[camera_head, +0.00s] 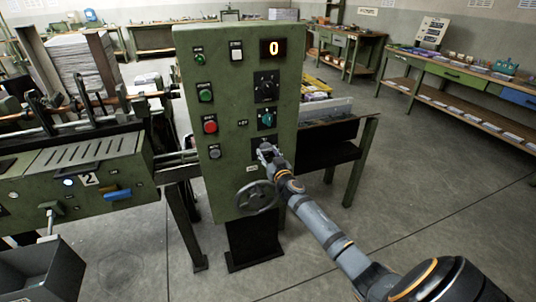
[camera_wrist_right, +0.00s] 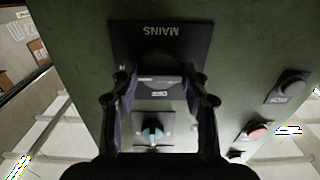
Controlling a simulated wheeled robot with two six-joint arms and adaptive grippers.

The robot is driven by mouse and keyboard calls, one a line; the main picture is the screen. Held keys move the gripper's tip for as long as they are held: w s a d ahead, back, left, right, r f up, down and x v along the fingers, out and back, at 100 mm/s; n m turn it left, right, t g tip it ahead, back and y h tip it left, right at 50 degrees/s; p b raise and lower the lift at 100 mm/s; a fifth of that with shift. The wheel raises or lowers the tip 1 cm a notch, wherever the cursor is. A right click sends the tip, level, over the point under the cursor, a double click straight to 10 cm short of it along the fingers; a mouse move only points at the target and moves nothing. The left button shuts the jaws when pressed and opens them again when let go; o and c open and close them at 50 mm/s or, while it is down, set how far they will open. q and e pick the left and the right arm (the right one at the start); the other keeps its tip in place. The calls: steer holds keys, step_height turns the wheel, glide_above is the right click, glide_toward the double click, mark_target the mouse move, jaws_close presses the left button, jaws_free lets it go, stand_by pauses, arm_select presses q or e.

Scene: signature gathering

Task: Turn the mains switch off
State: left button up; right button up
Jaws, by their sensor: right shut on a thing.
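The mains switch (camera_wrist_right: 157,68) is a dark rotary knob on a black plate (camera_wrist_right: 190,38) marked MAINS, which reads upside down in the right wrist view. It sits low on the green control panel (camera_head: 224,170) in the head view, where my gripper mostly hides it. My right gripper (camera_head: 265,151) reaches the panel from the lower right. In the right wrist view its two fingers (camera_wrist_right: 160,80) are on either side of the knob and shut on it. The knob's exact angle is hard to read. My left gripper is not in view.
Above the switch are a teal selector (camera_head: 267,118), a black dial (camera_head: 266,87) and a display (camera_head: 274,48) reading 0. A red button (camera_head: 210,124) and a green one (camera_head: 205,93) are to the left. A handwheel (camera_head: 257,197) is just below. Floor at right is clear.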

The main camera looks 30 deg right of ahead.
steer(key=n, duration=0.3)
steer(key=shift+n, duration=0.4)
steer(key=n, duration=0.4)
steer(key=shift+d+n, duration=0.1)
steer(key=shift+n, duration=0.2)
steer(key=n, duration=0.4)
steer(key=shift+r, duration=0.1)
steer(key=shift+n+p, duration=0.5)
steer(key=shift+n, duration=2.2)
steer(key=o, duration=1.1)
steer(key=shift+o, duration=0.2)
